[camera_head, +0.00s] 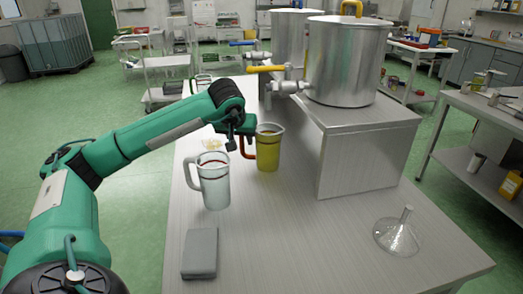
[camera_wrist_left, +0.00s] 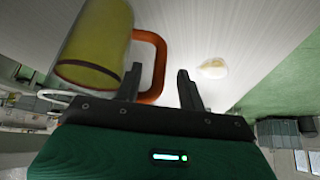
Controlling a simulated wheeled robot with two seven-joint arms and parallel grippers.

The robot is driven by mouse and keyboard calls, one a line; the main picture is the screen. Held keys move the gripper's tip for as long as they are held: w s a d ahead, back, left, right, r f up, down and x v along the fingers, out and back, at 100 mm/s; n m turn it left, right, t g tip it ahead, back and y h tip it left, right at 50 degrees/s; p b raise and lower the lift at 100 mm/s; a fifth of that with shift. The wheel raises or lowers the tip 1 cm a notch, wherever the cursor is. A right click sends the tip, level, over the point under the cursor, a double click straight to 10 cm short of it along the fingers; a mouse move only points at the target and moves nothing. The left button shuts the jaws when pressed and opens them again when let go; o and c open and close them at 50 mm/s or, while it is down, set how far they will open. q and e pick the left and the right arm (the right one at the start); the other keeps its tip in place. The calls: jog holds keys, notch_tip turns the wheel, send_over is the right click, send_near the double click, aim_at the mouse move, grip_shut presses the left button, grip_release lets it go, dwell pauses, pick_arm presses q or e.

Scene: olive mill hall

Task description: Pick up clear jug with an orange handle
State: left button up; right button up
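The clear jug with an orange handle (camera_head: 269,150) stands upright on the table and holds yellow-green liquid. In the left wrist view the jug (camera_wrist_left: 92,42) is at the upper left, and its orange handle (camera_wrist_left: 161,58) reaches between the two fingers. My left gripper (camera_head: 240,138) is at the handle side of the jug, left of its body. In the left wrist view the gripper (camera_wrist_left: 160,80) is open, with the handle nearer the left finger and a gap to the right finger. My right gripper is in neither view.
A second clear jug (camera_head: 214,182) with a pale handle stands close in front. A grey block (camera_head: 200,253) lies nearer, and a clear funnel (camera_head: 396,238) is at right. A metal stand (camera_head: 360,155) carrying steel tanks (camera_head: 346,62) rises right of the jug. The table's front middle is clear.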

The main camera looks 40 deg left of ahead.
pick_arm(q)
jog(key=shift+x, duration=0.85)
grip_shut()
jog(key=shift+r, duration=0.25)
